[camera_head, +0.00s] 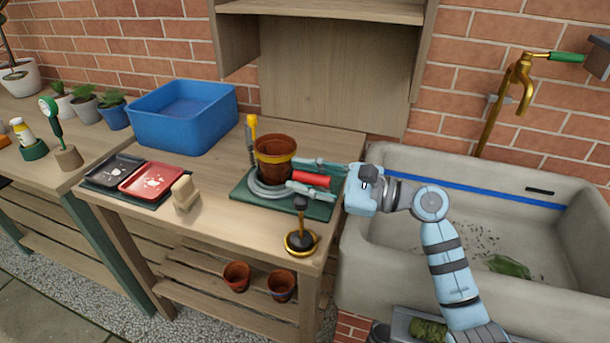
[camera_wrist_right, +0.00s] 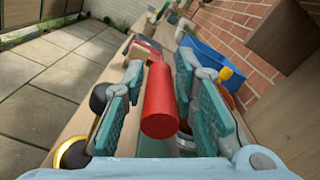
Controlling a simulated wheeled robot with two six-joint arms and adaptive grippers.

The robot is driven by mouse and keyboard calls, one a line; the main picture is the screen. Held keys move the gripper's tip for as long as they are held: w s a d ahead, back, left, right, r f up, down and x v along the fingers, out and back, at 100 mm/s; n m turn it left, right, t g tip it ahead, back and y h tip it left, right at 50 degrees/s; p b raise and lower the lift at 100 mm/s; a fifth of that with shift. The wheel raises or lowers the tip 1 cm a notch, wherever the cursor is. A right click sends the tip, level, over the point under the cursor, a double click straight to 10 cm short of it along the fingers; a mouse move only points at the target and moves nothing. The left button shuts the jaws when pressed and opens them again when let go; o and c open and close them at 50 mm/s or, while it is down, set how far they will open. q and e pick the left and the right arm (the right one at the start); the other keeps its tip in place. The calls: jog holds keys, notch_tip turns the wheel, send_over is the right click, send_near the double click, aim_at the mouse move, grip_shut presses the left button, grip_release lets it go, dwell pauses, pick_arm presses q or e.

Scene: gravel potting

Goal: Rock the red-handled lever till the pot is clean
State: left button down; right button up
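A terracotta pot (camera_head: 274,158) with a yellowish band stands upright in a grey ring-shaped holder (camera_head: 262,190) on a green base plate (camera_head: 318,210). The red lever handle (camera_head: 311,178) sticks out to the right of the pot. My right gripper (camera_head: 296,175) reaches in from the right, with one finger on each side of the handle. In the right wrist view the red handle (camera_wrist_right: 160,105) lies between the open finger pads, with gaps visible on both sides. My left gripper is not in view. The pot's inside is mostly hidden.
A yellow-handled tool (camera_head: 251,132) stands behind the pot. A black-knobbed tool on a brass base (camera_head: 300,242) stands at the table's front. A blue tub (camera_head: 183,115), a red tray (camera_head: 152,179) and a wooden block (camera_head: 185,194) are left. A stone sink (camera_head: 400,175) is right.

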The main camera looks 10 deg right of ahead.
grip_shut()
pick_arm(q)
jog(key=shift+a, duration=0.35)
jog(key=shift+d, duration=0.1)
